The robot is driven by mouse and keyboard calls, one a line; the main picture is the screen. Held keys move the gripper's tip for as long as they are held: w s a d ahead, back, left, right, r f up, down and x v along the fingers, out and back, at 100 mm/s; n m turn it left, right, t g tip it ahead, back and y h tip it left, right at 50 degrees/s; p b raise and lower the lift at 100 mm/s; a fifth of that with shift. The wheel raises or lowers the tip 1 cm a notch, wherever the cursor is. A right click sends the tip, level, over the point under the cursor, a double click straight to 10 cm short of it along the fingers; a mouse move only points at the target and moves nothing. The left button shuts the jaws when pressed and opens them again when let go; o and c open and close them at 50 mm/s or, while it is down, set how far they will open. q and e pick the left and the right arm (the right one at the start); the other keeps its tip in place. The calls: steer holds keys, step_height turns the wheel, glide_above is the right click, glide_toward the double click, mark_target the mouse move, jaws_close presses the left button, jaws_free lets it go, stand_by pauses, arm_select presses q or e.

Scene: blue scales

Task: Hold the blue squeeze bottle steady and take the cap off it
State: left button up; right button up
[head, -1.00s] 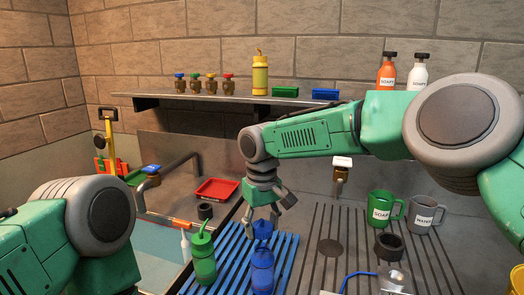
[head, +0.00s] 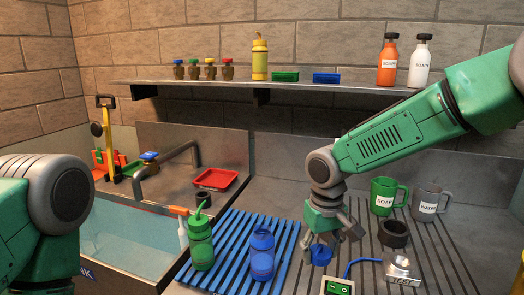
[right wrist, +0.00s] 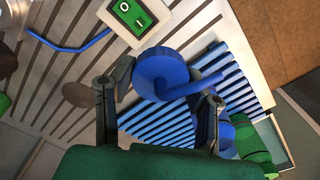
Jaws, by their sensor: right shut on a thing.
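The blue squeeze bottle (head: 262,256) stands upright on the blue slatted rack, its top bare of the cap. My right gripper (head: 322,248) is shut on the blue cap (head: 321,256) and holds it to the right of the bottle, clear of it. In the right wrist view the round cap (right wrist: 160,72) with its bent spout sits between the two dark fingers (right wrist: 155,105). The bottle (right wrist: 228,132) is partly hidden there behind a finger. My left arm shows at the left edge of the head view, but its gripper is out of view.
A green bottle (head: 201,246) with a spouted cap stands left of the blue bottle on the rack (head: 231,250). A switch box (head: 338,287) lies below the held cap. A dark ring (head: 394,234) and two mugs stand right. The sink is at left.

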steer(key=s+d+f+m+b, duration=0.1)
steer(key=s+d+f, duration=0.1)
steer(key=s+d, duration=0.1)
steer(key=s+d+f+m+b, duration=0.1)
steer(key=s+d+f+b, duration=0.1)
steer(key=s+d, duration=0.2)
steer(key=s+d+f+m+b, duration=0.1)
steer(key=s+d+f, duration=0.2)
steer(key=s, duration=0.1)
steer(key=shift+s+d+f+b, duration=0.1)
steer(key=shift+s+d+b, duration=0.1)
steer(key=shift+s+b, duration=0.2)
steer(key=shift+s, duration=0.25)
steer(key=shift+a, duration=0.1)
